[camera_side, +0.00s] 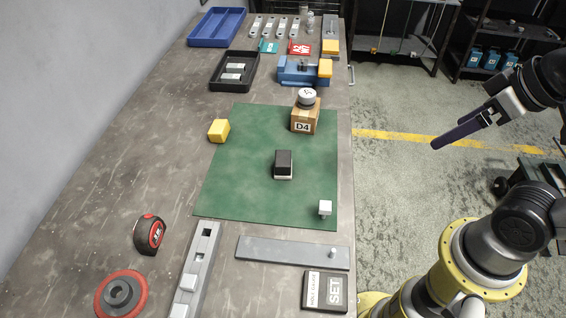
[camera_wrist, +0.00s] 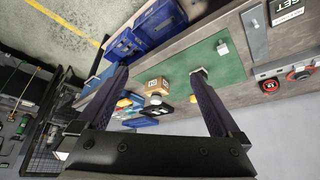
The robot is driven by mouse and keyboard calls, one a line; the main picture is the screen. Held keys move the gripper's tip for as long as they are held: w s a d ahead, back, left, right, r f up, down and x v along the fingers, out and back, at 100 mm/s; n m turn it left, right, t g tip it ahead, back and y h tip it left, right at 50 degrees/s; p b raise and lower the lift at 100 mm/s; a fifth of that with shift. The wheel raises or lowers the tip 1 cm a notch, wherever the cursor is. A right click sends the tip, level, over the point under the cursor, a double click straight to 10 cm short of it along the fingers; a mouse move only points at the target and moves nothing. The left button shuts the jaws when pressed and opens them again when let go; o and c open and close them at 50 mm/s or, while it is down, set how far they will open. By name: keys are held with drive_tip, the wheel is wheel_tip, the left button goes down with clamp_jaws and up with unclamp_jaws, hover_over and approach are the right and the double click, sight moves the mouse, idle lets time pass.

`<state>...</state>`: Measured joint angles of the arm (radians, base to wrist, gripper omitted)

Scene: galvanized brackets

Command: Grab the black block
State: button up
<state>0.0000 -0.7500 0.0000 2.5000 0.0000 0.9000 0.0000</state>
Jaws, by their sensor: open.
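The black block (camera_side: 283,162), with a pale lower edge, sits upright on the green mat (camera_side: 240,195), near the mat's middle. In the wrist view it is mostly hidden behind one finger or too small to make out. My gripper (camera_side: 438,145) is off to the right in the side view, raised and beyond the bench edge, well apart from the block. In the wrist view my gripper (camera_wrist: 160,74) shows two dark fingers spread wide with nothing between them touching either one.
A blue vise (camera_side: 300,72) and black tray (camera_side: 219,82) lie behind. Mat around the black block is clear.

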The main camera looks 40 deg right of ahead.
drive_tip(key=w+a+r+n, duration=0.1)
drive_tip(key=w+r+n, duration=0.3)
drive_tip(key=w+r, duration=0.2)
drive_tip(key=n+g, duration=0.6)
hover_over(283, 158)
wheel_tip(283, 158, down, 13)
wheel_tip(283, 158, down, 8)
drive_tip(key=shift+s+d+f, duration=0.1)
drive_tip(key=shift+s+d, duration=0.05)
wheel_tip(283, 158, down, 5)
drive_tip(key=shift+r, duration=0.1)
